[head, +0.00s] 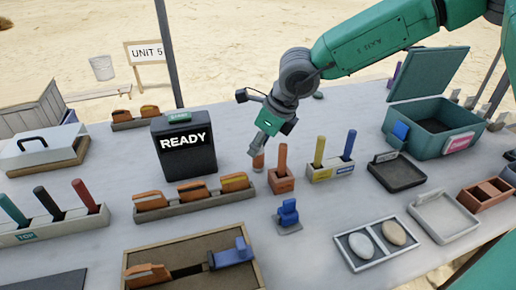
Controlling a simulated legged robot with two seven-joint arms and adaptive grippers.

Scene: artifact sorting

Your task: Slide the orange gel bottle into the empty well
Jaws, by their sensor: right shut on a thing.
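My right gripper (259,148) hangs over the middle of the table, pointing down. It is shut on a small orange-brown thing that looks like the orange gel bottle (258,162); only its lower part shows below the fingers. It is just left of an orange stick (282,156) standing in a brown block. At the right edge a reddish-brown block (487,194) has sunken wells; I cannot tell for sure whether one is the empty well. My left gripper is not in view.
A holder with yellow and blue sticks (331,170) stands right of the gripper. A blue object (288,213) stands in front. A black READY box (184,146) and racks of orange-handled items (192,202) lie left. An open green bin (433,142) stands back right.

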